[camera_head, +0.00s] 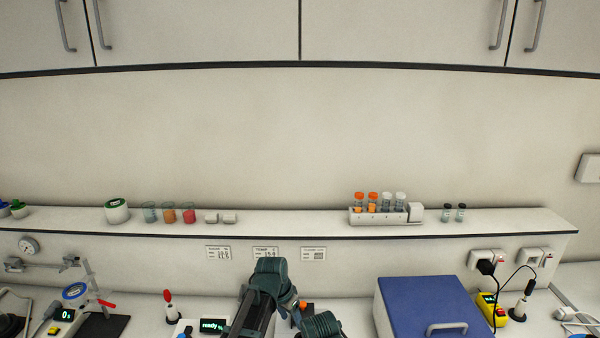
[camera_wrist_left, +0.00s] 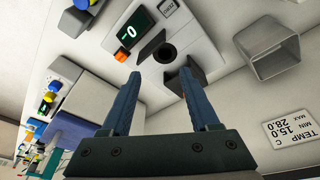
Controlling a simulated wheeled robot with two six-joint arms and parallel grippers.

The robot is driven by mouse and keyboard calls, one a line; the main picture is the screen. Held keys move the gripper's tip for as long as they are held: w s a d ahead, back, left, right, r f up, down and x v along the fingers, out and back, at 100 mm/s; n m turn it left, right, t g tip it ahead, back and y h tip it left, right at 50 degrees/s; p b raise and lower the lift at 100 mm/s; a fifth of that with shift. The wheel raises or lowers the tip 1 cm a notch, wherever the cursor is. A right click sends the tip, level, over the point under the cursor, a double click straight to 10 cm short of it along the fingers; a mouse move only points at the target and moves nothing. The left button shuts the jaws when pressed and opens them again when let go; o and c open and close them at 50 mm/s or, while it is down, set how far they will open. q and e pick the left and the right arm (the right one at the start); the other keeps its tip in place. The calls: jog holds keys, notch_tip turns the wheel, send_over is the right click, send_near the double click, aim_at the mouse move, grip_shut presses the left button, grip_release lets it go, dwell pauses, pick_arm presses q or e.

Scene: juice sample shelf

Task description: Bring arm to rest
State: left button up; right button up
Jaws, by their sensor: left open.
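My left gripper (camera_wrist_left: 161,76) is open in the left wrist view, with its two blue fingers apart and nothing between them. Beyond the fingertips is a pale device with a dark round opening (camera_wrist_left: 165,53) and a small lit display (camera_wrist_left: 130,31). In the head view my left arm (camera_head: 268,280) rises from the bottom edge in front of the shelf. Its fingers cannot be made out clearly there. My right gripper is not in view.
A rack (camera_head: 378,216) with orange- and white-capped tubes stands on the wall shelf (camera_head: 300,230), beside cups and small vials (camera_head: 446,213). A blue-lidded box (camera_head: 430,303) stands right of my arm; a "ready" device (camera_head: 213,326) is left. A square grey container (camera_wrist_left: 272,48) shows in the wrist view.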

pick_arm(q)
jog(key=s+a+f+n+g+y+b, duration=0.1)
jog(key=s+f+b, duration=0.4)
jog(key=s, duration=0.5)
jog(key=s+a+f+n+g+y+b, duration=0.1)
jog(key=s+a+f+n+y+b, duration=0.1)
jog(key=s+f+b, duration=0.4)
jog(key=s+f+n, duration=0.1)
jog(key=s+f, duration=0.2)
jog(key=s, duration=0.2)
jog(key=shift+s+f+y, duration=0.25)
jog(key=shift+f+y, duration=0.05)
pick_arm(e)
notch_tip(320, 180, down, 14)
